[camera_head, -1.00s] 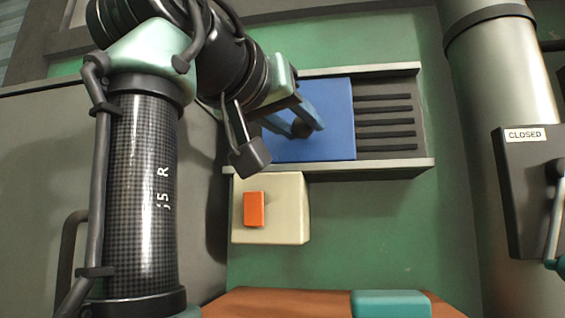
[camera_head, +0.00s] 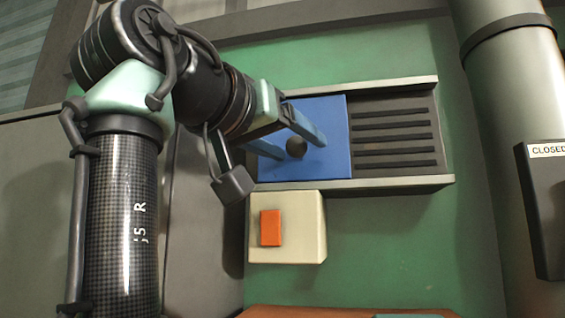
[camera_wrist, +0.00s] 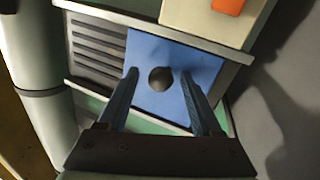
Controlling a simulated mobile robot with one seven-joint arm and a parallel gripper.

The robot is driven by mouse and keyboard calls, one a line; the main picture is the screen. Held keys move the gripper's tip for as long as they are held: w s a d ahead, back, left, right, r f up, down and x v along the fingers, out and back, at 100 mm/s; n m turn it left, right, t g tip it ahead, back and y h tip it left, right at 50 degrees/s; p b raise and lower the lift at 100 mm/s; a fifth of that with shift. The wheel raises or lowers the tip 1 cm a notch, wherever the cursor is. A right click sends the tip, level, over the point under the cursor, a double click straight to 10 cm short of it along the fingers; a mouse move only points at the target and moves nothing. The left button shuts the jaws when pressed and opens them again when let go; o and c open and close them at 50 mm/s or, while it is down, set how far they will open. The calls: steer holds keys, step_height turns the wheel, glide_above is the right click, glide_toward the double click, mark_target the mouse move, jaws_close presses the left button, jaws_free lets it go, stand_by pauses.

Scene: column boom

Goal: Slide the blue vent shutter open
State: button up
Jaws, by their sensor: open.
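The blue vent shutter (camera_head: 330,157) is a flat panel between two pale rails on a green wall. It covers the left part of the vent, and dark slats (camera_head: 396,137) show to its right. A round dark knob (camera_head: 296,148) sticks out of the shutter. My gripper (camera_head: 299,147) is open, with its blue fingers on either side of the knob in the head view. In the wrist view my gripper (camera_wrist: 166,72) points at the shutter (camera_wrist: 190,58), with the knob (camera_wrist: 160,79) between the fingers and a gap on both sides. I cannot tell whether the fingertips reach past the knob.
A cream box (camera_head: 300,228) with an orange button (camera_head: 270,228) sits just below the lower rail (camera_head: 400,186). A thick grey pipe (camera_head: 515,90) stands at the right, with a panel labelled CLOSED (camera_head: 545,150). The wall before the slats is clear.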

steer(key=b+v, duration=0.4)
steer(key=v, duration=0.9)
steer(key=shift+b, duration=0.4)
